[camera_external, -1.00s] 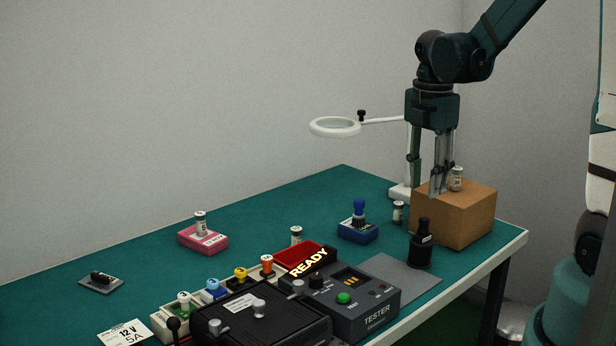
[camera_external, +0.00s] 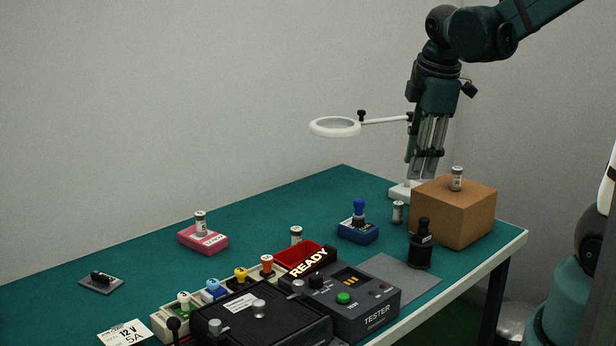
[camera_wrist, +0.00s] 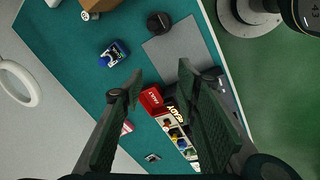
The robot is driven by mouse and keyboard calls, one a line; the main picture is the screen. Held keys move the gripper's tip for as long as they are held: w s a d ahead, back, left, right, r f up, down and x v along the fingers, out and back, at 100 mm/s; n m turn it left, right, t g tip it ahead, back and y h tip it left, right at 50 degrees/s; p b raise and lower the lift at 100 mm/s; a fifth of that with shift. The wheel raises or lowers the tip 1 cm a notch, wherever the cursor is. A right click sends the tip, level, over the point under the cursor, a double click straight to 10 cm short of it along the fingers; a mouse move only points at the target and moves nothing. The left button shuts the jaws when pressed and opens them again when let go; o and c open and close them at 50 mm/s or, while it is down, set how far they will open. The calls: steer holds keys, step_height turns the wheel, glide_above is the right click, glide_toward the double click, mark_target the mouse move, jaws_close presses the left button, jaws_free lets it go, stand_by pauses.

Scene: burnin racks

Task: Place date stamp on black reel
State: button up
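A blue-handled stamp-like piece (camera_external: 359,213) stands on a blue block (camera_external: 357,234); both show in the wrist view (camera_wrist: 113,53). A black, narrow-topped, wide-based piece with a small label (camera_external: 421,247) stands upright in front of the cardboard box; from above it looks round and dark (camera_wrist: 159,22). I cannot tell for certain which piece is the date stamp or the black reel. My gripper (camera_external: 422,172) hangs in the air behind the cardboard box. In the wrist view, its fingers (camera_wrist: 162,68) are wide apart with nothing between them.
A cardboard box (camera_external: 455,217) has a small labelled canister (camera_external: 457,179) on top. A ring lamp (camera_external: 335,127) stands behind. A pink block (camera_external: 203,240) bears another canister. The tester (camera_external: 365,300), READY sign (camera_external: 308,262) and red tray (camera_external: 285,262) fill the front. The left table is mostly clear.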

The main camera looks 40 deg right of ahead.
steer(key=s+a+r+m+t, duration=0.4)
steer(key=s+a+r+m, duration=0.3)
steer(key=a+m, duration=0.4)
steer(key=shift+s+r+m+t+y, duration=0.25)
steer(key=shift+r+m+t+y, duration=0.05)
stand_by(0.3)
step_height(320, 180, down, 8)
steer(key=b, duration=0.7)
steer(key=shift+r, duration=0.25)
stand_by(0.8)
